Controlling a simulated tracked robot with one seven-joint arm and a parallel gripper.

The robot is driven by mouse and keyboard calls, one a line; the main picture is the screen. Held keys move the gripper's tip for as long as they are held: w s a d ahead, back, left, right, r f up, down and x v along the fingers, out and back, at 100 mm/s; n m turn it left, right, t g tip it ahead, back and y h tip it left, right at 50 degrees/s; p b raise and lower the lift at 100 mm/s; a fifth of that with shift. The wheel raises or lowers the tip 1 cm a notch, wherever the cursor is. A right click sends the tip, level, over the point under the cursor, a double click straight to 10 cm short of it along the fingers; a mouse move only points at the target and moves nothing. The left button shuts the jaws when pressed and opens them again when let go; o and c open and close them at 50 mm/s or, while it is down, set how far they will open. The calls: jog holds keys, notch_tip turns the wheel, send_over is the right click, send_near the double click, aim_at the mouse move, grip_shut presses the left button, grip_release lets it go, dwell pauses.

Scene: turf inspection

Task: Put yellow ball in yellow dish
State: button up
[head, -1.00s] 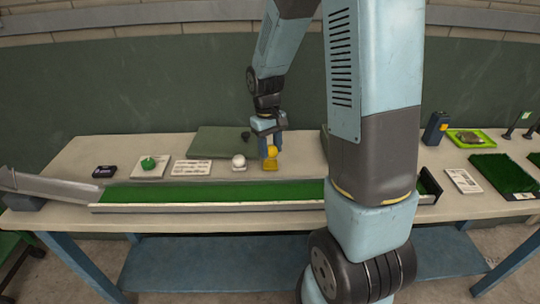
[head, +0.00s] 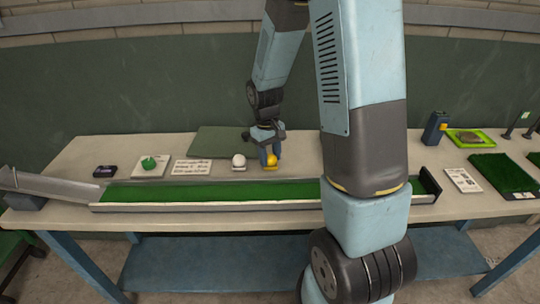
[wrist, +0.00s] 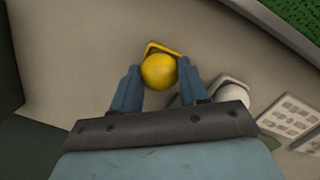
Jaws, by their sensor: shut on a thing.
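The yellow ball (head: 271,160) is between the fingers of my gripper (head: 269,157), which is shut on it. In the wrist view the ball (wrist: 158,71) sits between the two blue fingertips (wrist: 158,80). The yellow dish (wrist: 163,46) shows just behind and below the ball in that view, with its rim partly hidden by the ball. In the head view the ball is low, right at the dish, and the gripper hides part of the dish. I cannot tell whether the ball touches it.
A white ball (head: 239,161) in a pale dish stands just left. A green turf channel (head: 220,192) runs along the front. A card (head: 192,167), a green item (head: 148,163) and a black box (head: 104,171) lie further left. A dark green board (head: 217,141) lies behind.

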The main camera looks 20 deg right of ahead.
jog(key=shift+s+f, duration=0.45)
jog(key=shift+f, duration=0.1)
jog(key=o, duration=1.1)
jog(key=shift+w+r, duration=0.3)
jog(key=shift+r, duration=0.25)
notch_tip(320, 180, up, 10)
jog(key=w+r, duration=0.1)
jog(key=w, duration=0.1)
jog(key=shift+s+r+m+t, duration=0.55)
jog(key=shift+s+r+t, duration=0.6)
jog(key=shift+s+r, duration=2.05)
jog(key=shift+s+r+m+t, duration=0.5)
jog(key=shift+s+r+t, duration=0.6)
jog(key=shift+s+r, duration=2.1)
jog(key=shift+s+r+m+t, duration=0.55)
jog(key=shift+s+r+t, duration=1.1)
jog(key=shift+s, duration=2.65)
jog(key=shift+r+g, duration=0.45)
jog(key=shift+g, duration=0.05)
